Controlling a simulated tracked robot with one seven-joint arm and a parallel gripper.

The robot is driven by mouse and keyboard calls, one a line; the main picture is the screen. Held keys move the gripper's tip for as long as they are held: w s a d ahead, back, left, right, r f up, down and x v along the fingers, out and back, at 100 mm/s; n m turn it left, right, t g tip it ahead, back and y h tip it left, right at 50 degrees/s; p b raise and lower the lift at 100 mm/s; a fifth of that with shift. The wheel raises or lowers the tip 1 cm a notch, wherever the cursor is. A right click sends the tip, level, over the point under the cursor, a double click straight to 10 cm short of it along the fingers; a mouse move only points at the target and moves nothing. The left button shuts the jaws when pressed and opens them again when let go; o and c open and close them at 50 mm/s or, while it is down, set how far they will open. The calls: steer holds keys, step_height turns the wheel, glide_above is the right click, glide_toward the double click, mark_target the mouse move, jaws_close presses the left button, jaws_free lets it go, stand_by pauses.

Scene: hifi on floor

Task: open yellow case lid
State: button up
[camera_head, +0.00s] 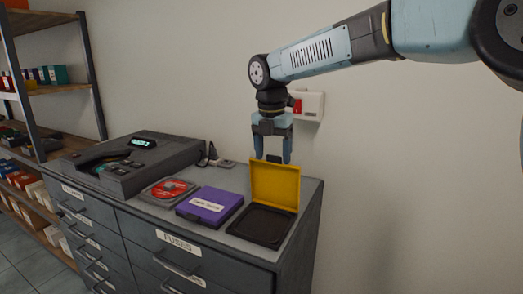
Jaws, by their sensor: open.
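The yellow case stands on the right part of the cabinet top. Its yellow lid (274,186) is raised, leaning back near upright at the rear. Its dark base tray (261,226) lies flat in front and looks empty. My gripper (272,160) points down just above and behind the lid's top edge, with its fingers apart. A small dark piece at the top edge of the lid shows between the fingertips. I cannot tell whether the fingers touch the lid.
A purple case (209,206) lies closed left of the yellow one. A red disc case (170,189) and a dark grey device (132,164) are further left. A white and red wall box (308,106) is behind my gripper. Shelves (50,88) stand at far left.

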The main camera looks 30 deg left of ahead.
steer(key=shift+r, duration=0.1)
step_height(320, 180, up, 14)
steer(key=s, duration=0.1)
steer(key=shift+f, duration=0.25)
steer(key=shift+s, duration=0.1)
stand_by(0.4)
